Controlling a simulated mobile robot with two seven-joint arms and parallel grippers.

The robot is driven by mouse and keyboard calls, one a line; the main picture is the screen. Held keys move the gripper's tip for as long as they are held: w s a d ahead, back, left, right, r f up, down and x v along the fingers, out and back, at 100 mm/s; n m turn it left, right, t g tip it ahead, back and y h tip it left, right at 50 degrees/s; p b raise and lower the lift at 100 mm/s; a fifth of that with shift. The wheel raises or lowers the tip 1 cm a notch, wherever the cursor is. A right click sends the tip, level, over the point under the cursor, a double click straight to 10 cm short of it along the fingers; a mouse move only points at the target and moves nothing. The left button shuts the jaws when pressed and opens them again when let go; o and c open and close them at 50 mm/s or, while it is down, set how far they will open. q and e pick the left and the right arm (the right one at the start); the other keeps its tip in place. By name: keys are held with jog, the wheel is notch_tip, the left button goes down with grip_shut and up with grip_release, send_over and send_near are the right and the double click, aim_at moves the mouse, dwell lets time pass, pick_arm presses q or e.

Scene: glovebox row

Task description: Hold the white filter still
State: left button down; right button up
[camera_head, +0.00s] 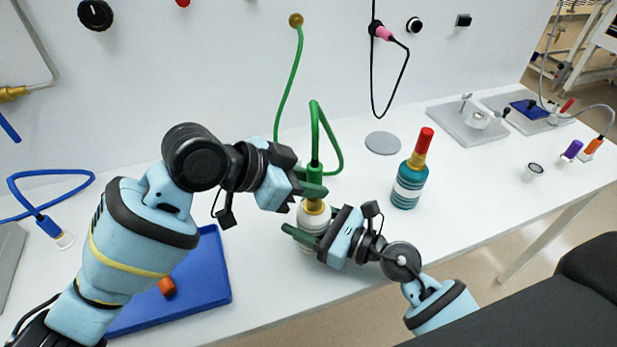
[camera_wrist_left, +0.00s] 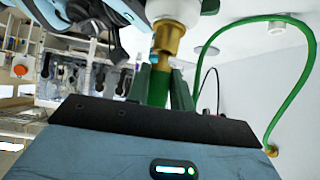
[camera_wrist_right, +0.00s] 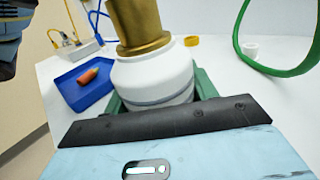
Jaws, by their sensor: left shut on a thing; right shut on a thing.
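The white filter (camera_head: 314,219) stands upright near the table's front edge, with a brass neck on top. It fills the middle of the right wrist view (camera_wrist_right: 155,82). My right gripper (camera_head: 308,237) is shut around its body from the front. My left gripper (camera_head: 311,184) is shut on the green hose connector (camera_head: 315,172), directly above the brass neck (camera_wrist_left: 168,42). The connector lines up with the neck and appears to meet it; the fingers partly hide the joint. The green hose (camera_head: 333,142) loops from the connector to a brass port on the back wall.
A blue tray (camera_head: 216,262) with an orange piece lies left of the filter, under my left arm. A teal bottle with a red cap (camera_head: 411,175) stands to the right. A grey disc (camera_head: 382,143) lies behind. The table between bottle and right-hand items is clear.

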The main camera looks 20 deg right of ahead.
pick_arm(q)
jog(key=shift+f, duration=0.65)
jog(key=c, duration=1.1)
grip_release()
jog(key=shift+c, duration=0.2)
jog(key=v, duration=1.2)
